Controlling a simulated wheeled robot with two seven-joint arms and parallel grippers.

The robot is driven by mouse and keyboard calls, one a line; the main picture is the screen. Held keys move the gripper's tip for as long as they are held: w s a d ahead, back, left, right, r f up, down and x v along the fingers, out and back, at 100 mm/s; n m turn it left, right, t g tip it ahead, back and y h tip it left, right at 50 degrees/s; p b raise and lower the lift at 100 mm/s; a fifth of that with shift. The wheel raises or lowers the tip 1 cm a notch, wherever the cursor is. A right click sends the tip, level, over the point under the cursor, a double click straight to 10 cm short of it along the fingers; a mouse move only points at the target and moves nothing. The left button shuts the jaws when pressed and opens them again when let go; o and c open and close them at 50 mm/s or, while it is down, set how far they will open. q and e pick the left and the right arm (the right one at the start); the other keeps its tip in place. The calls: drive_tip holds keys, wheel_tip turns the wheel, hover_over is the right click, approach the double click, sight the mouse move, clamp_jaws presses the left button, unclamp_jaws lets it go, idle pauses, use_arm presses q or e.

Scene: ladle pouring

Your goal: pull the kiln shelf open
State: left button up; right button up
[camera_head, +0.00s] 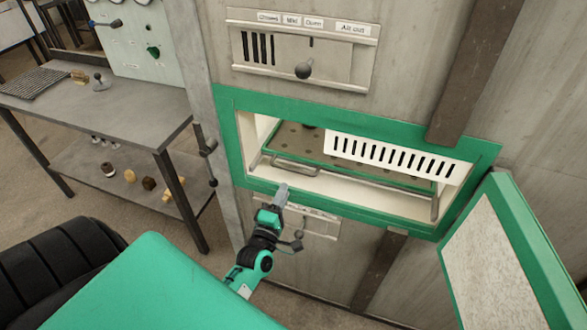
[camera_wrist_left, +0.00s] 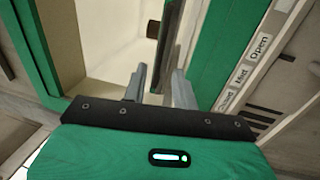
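The kiln opening has a green frame (camera_head: 232,125), and its green door (camera_head: 520,250) stands swung open at the right. Inside lies the kiln shelf (camera_head: 290,140), a brownish plate with holes and a green edge. A metal handle (camera_head: 295,170) runs along its front. My left gripper (camera_head: 283,190) is at the lower front edge of the opening, just below and in front of the handle. My right gripper is out of view.
A white slotted panel (camera_head: 390,155) hangs in the opening's right part. Above is a labelled control panel (camera_head: 300,50) with a knob; another panel sits below the opening. A grey table (camera_head: 120,110) with small items stands at the left.

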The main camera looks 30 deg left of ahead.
sight(294, 170)
use_arm(q)
drive_tip(key=p+x, duration=0.1)
drive_tip(key=x, duration=0.7)
drive_tip(key=shift+w, duration=0.1)
drive_tip(key=shift+w+r, duration=0.1)
drive_tip(key=shift+w, duration=0.35)
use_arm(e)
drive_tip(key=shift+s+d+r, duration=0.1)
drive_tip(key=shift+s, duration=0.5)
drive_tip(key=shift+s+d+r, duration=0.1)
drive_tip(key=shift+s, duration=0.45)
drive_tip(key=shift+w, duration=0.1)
use_arm(q)
drive_tip(key=shift+c, duration=0.8)
clamp_jaws()
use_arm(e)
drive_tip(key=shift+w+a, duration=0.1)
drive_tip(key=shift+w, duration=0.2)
